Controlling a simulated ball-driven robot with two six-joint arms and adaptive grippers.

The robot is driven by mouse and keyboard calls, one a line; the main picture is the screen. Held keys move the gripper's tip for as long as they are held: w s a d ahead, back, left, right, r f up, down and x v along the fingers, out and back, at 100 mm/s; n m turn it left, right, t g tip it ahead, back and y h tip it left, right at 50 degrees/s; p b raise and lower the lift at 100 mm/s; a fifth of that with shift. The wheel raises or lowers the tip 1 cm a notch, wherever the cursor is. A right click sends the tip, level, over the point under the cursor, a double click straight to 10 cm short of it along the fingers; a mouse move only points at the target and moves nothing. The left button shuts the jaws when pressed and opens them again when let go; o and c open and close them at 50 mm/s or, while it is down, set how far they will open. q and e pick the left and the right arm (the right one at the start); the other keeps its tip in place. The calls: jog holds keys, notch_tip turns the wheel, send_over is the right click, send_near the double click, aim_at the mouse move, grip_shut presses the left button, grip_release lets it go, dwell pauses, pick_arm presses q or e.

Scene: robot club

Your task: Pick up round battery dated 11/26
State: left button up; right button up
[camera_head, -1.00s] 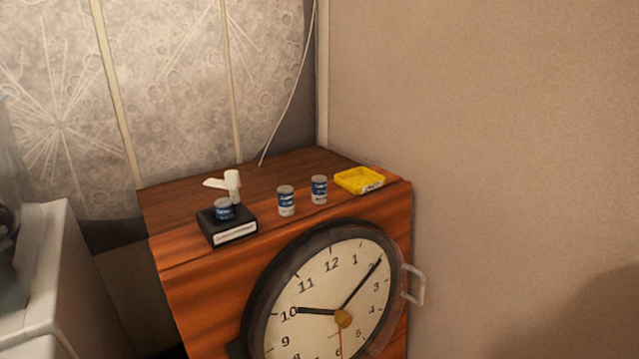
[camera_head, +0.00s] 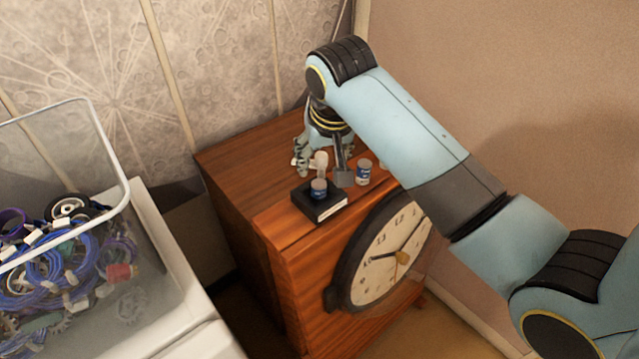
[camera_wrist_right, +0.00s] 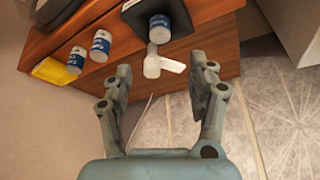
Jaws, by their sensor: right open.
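Three small round batteries with blue and white labels show in the right wrist view. One battery (camera_wrist_right: 160,28) is on a black stand (camera_head: 325,207); it also shows in the head view (camera_head: 319,188). The second battery (camera_head: 364,172) stands on the wooden cabinet and shows in the wrist view (camera_wrist_right: 100,45). The third battery (camera_wrist_right: 76,60) is beside a yellow tray and hidden in the head view. The dates are too small to read. My right gripper (camera_wrist_right: 160,72) is open and empty above the cabinet, near the stand's white propeller-like piece (camera_wrist_right: 153,66). My left gripper is out of view.
The wooden cabinet (camera_head: 245,170) carries a large clock (camera_head: 385,265) on its front. The yellow tray (camera_wrist_right: 54,71) lies near the cabinet's edge. A clear bin (camera_head: 70,110) of cables and parts stands at left. Walls close off the back and right.

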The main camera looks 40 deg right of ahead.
aim_at(319, 184)
jog(key=shift+s+x, duration=0.15)
jog(key=shift+x, duration=2.2)
jog(key=shift+s+x, duration=0.2)
jog(key=shift+x, duration=2.15)
jog(key=shift+a+f, duration=0.15)
grip_shut()
